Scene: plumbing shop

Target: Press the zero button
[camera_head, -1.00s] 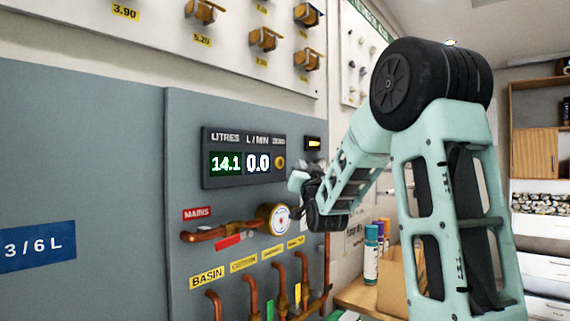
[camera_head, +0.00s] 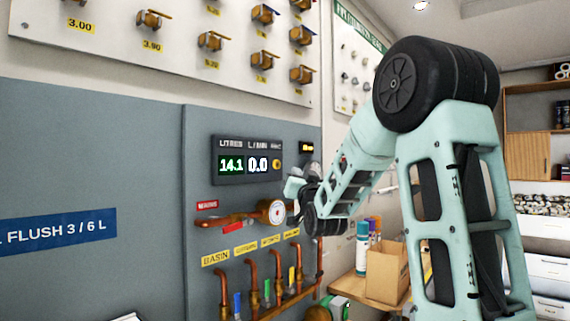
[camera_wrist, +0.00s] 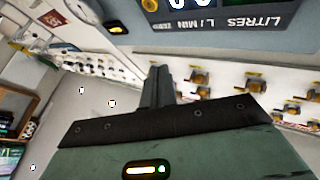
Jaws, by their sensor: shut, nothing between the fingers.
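The black meter panel (camera_head: 247,182) is on the grey wall board, with a green "14.1" under LITRES and a white "0.0" under L/MIN. In the wrist view the panel appears upside down at the top, with the yellow button (camera_wrist: 149,5) at the edge. My gripper (camera_head: 292,187) is shut and empty, just right of and below the button in the head view, apart from it. Its closed fingers (camera_wrist: 158,86) show in the wrist view.
A round gauge (camera_head: 277,212) and copper pipes (camera_head: 253,283) with coloured valve handles are below. Brass taps (camera_head: 211,40) line the white board above. A cardboard box (camera_head: 387,273) and bottles stand on a bench at right.

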